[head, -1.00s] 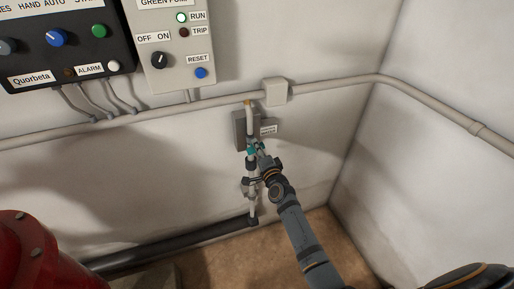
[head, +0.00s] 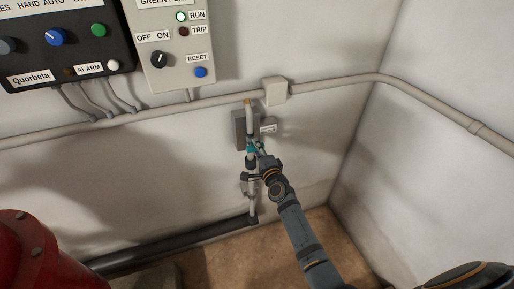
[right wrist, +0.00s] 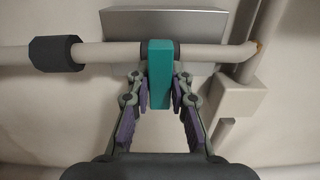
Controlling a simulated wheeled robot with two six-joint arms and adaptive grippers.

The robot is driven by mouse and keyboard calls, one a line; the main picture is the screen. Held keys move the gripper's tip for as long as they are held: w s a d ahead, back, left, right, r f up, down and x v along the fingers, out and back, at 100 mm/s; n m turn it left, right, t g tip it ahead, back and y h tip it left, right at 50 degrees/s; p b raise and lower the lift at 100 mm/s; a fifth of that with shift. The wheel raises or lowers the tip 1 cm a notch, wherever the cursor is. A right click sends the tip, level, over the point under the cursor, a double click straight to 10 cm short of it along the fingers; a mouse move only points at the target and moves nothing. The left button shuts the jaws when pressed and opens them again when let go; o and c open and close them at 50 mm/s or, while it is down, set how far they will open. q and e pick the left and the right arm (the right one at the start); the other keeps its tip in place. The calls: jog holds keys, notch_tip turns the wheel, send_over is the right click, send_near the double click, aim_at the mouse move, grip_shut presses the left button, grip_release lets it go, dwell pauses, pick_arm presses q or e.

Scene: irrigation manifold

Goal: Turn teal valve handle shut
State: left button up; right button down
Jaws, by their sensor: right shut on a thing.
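The teal valve handle (head: 251,149) sits on an upright pale pipe (head: 249,120) low on the wall. In the right wrist view the handle (right wrist: 160,75) is a flat teal bar lying crosswise to the pipe (right wrist: 110,54). My right gripper (head: 257,147) reaches it from the lower right. In the wrist view the purple-padded fingers of the right gripper (right wrist: 160,92) are shut on the handle, one on each side; the exact contact is hard to see. My left gripper is not in view.
A grey box (head: 239,130) is on the wall behind the pipe, with a small pale tag (head: 269,128) beside it. Control panels (head: 172,45) hang above. A conduit (head: 330,84) crosses the wall. A red rounded body (head: 25,255) stands at lower left, near a black pipe (head: 170,244).

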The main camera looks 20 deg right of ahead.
jog(key=c, duration=1.2)
grip_release()
jog(key=s, duration=1.2)
jog(key=shift+d, duration=0.2)
jog(key=s+f+n+g, duration=0.3)
jog(key=s+f, duration=0.1)
jog(key=f, duration=0.6)
jog(key=s+d+f+n+g, duration=0.1)
jog(key=s+f+n+g, duration=0.2)
jog(key=f, duration=0.8)
jog(key=s+f+n+g, duration=0.2)
jog(key=s+f, duration=0.3)
jog(key=f, duration=0.5)
jog(key=s+d+f+n+g, duration=0.2)
jog(key=s+f, duration=0.4)
jog(key=s, duration=0.5)
jog(key=s+d+f+n+g+h, duration=0.1)
jog(key=s+d+f+n+g, duration=0.1)
jog(key=s+f+n+g, duration=0.2)
jog(key=s+d+f+n+g, duration=0.2)
jog(key=s+f+n, duration=0.2)
jog(key=s+f, duration=0.6)
jog(key=shift+s+d+g, duration=0.15)
jog(key=shift+s+g, duration=0.25)
jog(key=shift+s, duration=3.7)
